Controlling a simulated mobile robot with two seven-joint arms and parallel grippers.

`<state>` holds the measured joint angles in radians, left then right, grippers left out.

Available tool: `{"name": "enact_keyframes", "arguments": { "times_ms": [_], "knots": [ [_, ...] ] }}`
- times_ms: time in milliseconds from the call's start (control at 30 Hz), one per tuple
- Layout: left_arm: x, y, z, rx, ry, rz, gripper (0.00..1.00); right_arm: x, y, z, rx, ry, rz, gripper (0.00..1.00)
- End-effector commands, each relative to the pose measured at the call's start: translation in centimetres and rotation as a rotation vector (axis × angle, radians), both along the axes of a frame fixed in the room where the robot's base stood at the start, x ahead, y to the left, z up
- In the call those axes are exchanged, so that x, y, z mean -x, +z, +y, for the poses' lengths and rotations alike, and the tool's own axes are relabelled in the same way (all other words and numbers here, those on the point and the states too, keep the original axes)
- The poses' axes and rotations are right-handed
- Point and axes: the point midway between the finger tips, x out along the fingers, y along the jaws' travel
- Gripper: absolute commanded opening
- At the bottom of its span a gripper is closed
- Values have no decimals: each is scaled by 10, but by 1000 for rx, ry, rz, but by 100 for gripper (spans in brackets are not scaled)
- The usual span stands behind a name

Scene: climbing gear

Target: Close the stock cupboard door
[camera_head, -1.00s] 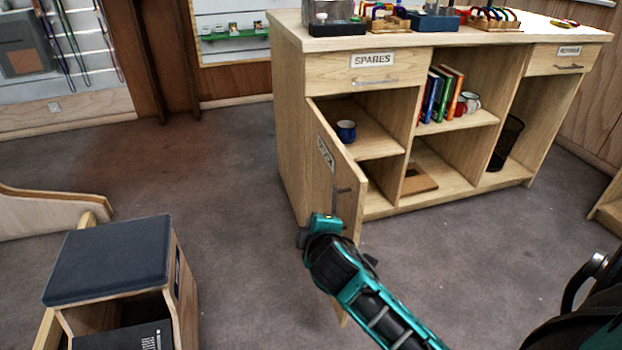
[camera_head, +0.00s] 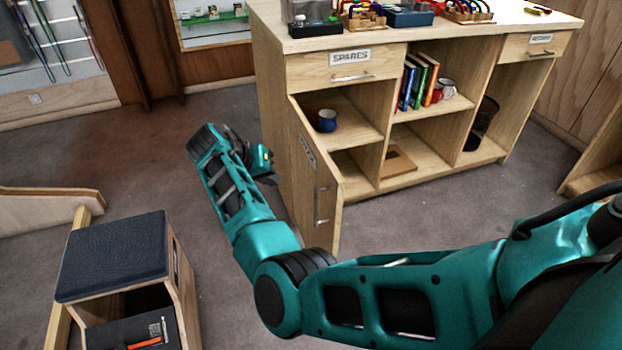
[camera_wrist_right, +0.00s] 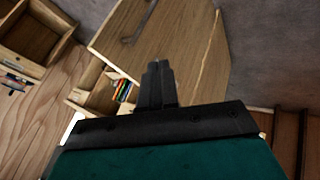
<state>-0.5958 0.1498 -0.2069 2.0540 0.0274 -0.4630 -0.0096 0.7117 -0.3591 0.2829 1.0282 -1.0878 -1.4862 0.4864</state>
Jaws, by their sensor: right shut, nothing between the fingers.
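The stock cupboard door (camera_head: 314,185) stands open at the counter's left end, swung out toward me, with a label and a bar handle (camera_head: 321,205) on its outer face. Behind it, the compartment shows a blue mug (camera_head: 327,120) on its shelf. My right gripper (camera_head: 265,165) is on the left, outer side of the door, near its hinged side. In the right wrist view its fingers (camera_wrist_right: 158,82) are shut and empty, in front of a wooden panel with a handle that looks like the door (camera_wrist_right: 190,45). Whether they touch it is unclear. My left gripper is out of view.
The counter (camera_head: 440,38) carries boxes and trays on top, with books (camera_head: 418,82) and mugs on an open shelf. A padded stool-like box (camera_head: 113,255) stands at lower left, close to my right arm. Floor is free left of the counter.

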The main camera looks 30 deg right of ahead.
Motion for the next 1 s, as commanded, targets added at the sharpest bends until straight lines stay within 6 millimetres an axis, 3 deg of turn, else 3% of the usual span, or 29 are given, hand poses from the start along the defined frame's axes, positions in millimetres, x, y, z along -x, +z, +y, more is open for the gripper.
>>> {"name": "enact_keyframes", "arguments": {
  "times_ms": [167, 900, 1000],
  "knots": [
    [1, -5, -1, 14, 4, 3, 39, -1, -4, 8, -15, -31, -1, 0],
    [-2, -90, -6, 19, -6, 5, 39, -14, -84, -50, -15, -28, -5, 0],
    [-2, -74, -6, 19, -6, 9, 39, -5, -74, -66, -15, -31, -4, 0]
  ]
}}
